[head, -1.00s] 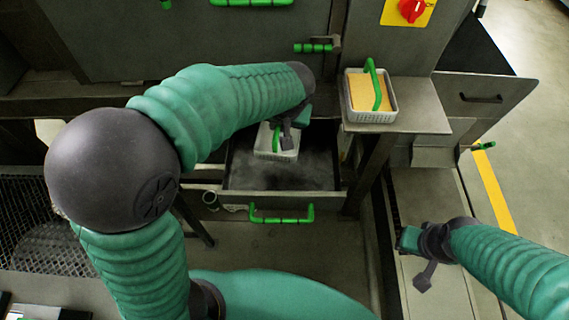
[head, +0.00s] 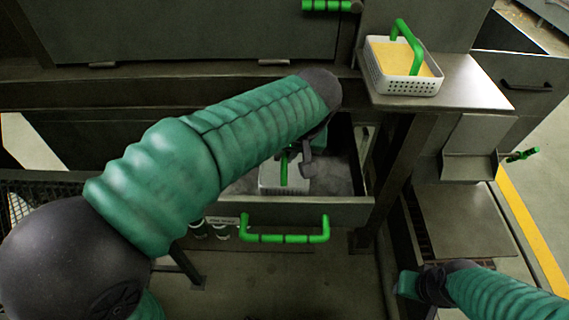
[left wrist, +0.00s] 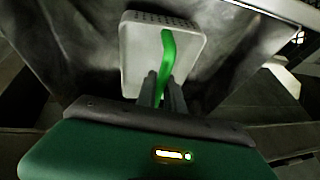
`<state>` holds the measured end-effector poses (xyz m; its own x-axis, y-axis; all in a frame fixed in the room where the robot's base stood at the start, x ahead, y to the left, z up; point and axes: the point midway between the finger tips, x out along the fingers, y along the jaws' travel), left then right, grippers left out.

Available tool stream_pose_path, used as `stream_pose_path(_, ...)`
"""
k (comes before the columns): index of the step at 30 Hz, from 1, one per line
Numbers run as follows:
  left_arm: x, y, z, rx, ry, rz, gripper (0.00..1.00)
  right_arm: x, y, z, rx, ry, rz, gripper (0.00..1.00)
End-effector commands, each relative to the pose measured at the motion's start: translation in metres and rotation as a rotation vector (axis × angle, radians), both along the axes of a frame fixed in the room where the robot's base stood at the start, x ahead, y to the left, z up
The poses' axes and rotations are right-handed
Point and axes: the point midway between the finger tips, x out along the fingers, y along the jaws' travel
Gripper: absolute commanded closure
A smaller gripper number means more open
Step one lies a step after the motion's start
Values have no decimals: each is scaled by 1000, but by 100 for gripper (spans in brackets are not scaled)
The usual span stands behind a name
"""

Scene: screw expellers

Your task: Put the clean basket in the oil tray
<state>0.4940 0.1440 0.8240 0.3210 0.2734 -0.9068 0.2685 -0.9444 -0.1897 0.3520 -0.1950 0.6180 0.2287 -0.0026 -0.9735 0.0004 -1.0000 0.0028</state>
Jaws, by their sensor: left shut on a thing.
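The clean basket (head: 268,180) is white and empty, with a green handle. It is inside the open oil tray (head: 345,211), a grey drawer with a green pull bar. My left gripper (head: 286,160) reaches down over the tray and is shut on the basket's handle. In the left wrist view the fingers (left wrist: 163,92) close around the green handle, with the basket (left wrist: 140,62) beyond them. I cannot tell if the basket touches the tray floor. My arm hides part of the tray. My right gripper (head: 410,285) is at the lower right, away from the basket; its fingers are unclear.
Another white basket (head: 388,86) with yellow contents and a green handle stands on a metal shelf (head: 465,88) at the right. Machine legs and a chute stand below it. Small dark containers (head: 222,232) sit under the tray's left front.

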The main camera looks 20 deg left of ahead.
Motion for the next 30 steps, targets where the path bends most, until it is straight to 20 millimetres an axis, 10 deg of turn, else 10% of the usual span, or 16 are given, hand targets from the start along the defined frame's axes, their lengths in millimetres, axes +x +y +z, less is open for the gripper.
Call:
stream_pose_path(11, 0, 0, -17, 0, -1, 0, 100, 0, 0, -9, 0, 0, 0, 66)
stream_pose_path(17, 0, 0, -17, 0, 0, 0, 66, 0, 0, -9, 0, 0, 0, 66)
stream_pose_path(30, -4, -5, 3, 0, -2, -2, 66, 0, 0, 2, 0, 0, 0, 66)
